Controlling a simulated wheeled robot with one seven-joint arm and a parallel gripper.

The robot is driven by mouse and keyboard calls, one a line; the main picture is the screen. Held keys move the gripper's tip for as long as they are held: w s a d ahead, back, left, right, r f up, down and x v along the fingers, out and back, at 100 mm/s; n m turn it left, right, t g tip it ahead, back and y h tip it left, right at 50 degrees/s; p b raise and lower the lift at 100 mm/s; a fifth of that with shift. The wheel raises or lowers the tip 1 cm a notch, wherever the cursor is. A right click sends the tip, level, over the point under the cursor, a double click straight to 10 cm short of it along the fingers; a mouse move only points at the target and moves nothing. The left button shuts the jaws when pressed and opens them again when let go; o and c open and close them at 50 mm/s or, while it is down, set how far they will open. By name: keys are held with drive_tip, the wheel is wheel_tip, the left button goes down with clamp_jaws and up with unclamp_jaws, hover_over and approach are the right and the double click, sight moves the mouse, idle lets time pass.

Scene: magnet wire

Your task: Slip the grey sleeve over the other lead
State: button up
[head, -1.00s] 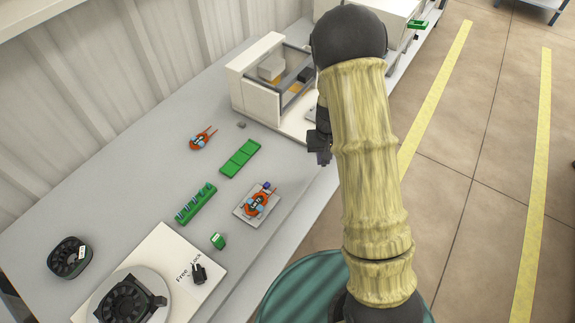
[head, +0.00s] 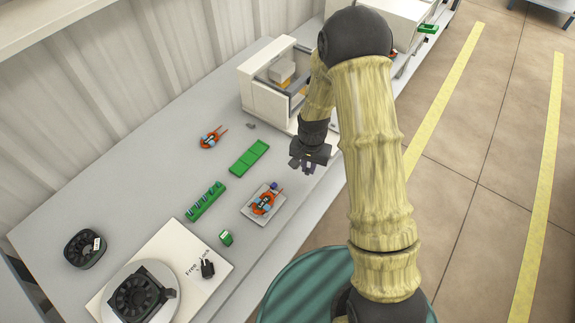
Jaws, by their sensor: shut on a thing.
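An orange coil (head: 263,203) with blue patches lies on a small light plate (head: 250,212) near the table's front edge. Its leads point up and right. A small dark blue-purple piece (head: 274,186) sits at the lead end; whether it is around a lead is too small to tell. My gripper (head: 309,169) points down, above and to the right of the plate, apart from the coil. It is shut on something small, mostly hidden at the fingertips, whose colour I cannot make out. A small grey piece (head: 251,126) lies farther back on the table.
A second orange coil (head: 211,138) lies at the back. Green boards (head: 249,157) (head: 205,201) and a small green block (head: 226,238) lie around the plate. A cream machine (head: 272,88) stands behind my gripper. Fan parts (head: 85,248) (head: 136,295) are at the lower left.

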sight(281, 191)
drive_tip(key=a+m, duration=0.1)
drive_tip(key=a, duration=0.1)
drive_tip(key=s+a+m+p, duration=0.1)
drive_tip(key=a, duration=0.1)
drive_tip(key=a+r+m+p, duration=0.1)
drive_tip(key=a, duration=0.1)
drive_tip(key=shift+s+a+m, duration=0.25)
drive_tip(key=shift+s+m, duration=0.05)
drive_tip(key=shift+s, duration=0.1)
drive_tip(key=shift+f+b, duration=1.6)
drive_tip(key=shift+f, duration=0.95)
drive_tip(key=shift+f, duration=0.15)
drive_tip(key=shift+s+a+b, duration=0.6)
drive_tip(key=shift+s+a, duration=0.4)
drive_tip(key=shift+s, duration=0.3)
idle(1.2)
drive_tip(key=o, duration=0.8)
drive_tip(key=shift+o, duration=0.2)
